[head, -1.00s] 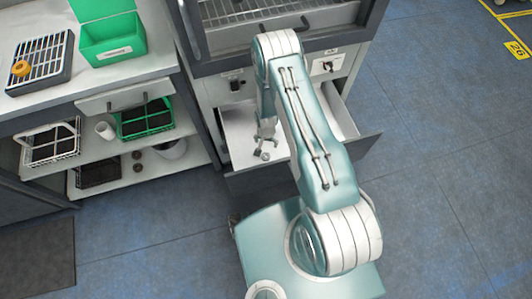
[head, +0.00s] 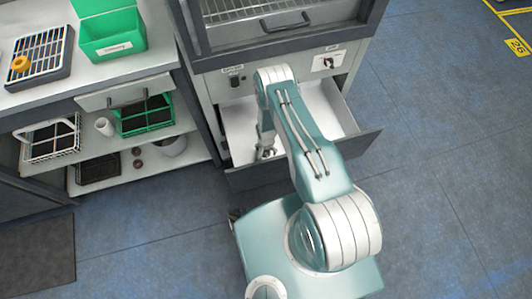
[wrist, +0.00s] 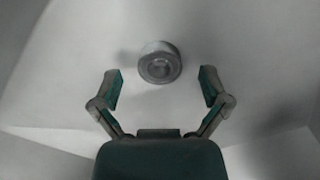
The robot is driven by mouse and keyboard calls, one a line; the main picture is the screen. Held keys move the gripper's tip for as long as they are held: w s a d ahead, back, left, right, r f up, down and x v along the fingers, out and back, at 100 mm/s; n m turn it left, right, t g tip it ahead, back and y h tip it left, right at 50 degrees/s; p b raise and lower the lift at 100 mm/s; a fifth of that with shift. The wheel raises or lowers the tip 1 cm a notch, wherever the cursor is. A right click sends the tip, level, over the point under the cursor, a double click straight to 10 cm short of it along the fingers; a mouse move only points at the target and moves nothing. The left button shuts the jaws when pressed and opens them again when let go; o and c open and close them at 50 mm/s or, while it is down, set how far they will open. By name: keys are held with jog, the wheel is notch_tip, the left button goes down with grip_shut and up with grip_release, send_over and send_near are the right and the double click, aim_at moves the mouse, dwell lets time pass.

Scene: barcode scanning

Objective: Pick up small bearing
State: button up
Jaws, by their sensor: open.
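The small bearing (wrist: 159,63) is a grey metal ring lying on the pale floor of an open drawer. In the wrist view it sits just ahead of my gripper (wrist: 160,88), centred between the two fingers and apart from both. The fingers are spread open and empty. In the head view my gripper (head: 265,152) reaches down inside the open drawer (head: 318,108), near its front left part. The bearing cannot be made out clearly there, as my gripper covers that spot.
The drawer front (head: 350,150) and side walls rise around my gripper. A cabinet (head: 270,45) stands above the drawer. At left, a bench holds a green bin (head: 112,45) and a rack (head: 40,55) with an orange part (head: 21,63). Shelves below hold baskets and cups.

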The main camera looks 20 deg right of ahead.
jog(key=shift+f, duration=0.35)
jog(key=c, duration=1.3)
jog(key=shift+o, duration=0.2)
jog(key=shift+r, duration=0.1)
